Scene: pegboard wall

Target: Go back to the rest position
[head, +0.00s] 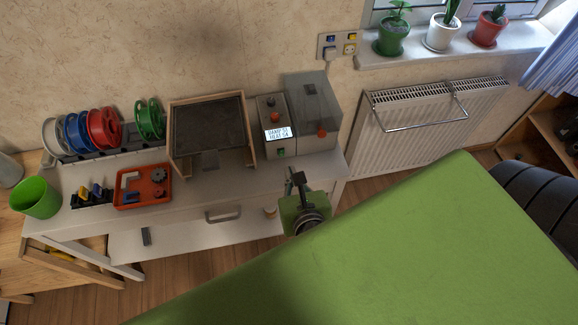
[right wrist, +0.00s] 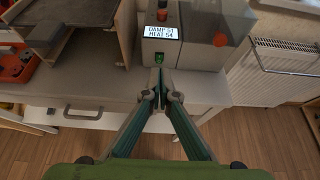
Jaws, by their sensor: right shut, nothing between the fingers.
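My right gripper (head: 296,180) shows in the head view in front of the white bench's right part, below the grey control box. It is shut and empty. In the right wrist view, its fingers (right wrist: 160,84) meet just in front of the control box (right wrist: 178,45), close to the green button (right wrist: 159,58); I cannot tell whether they touch it. The box's display (right wrist: 162,33) reads "DAMP 51 HEAT 54". The box also shows in the head view (head: 271,104) with a red knob and a green button. My left gripper is not in view.
On the white bench (head: 190,205) stand an open-fronted tray box (head: 251,158), an orange tray (head: 128,201), several filament spools (head: 103,128) and a green cup (head: 36,198). A radiator (head: 405,135) and a windowsill with potted plants (head: 391,38) are at the right. Wooden floor lies in front.

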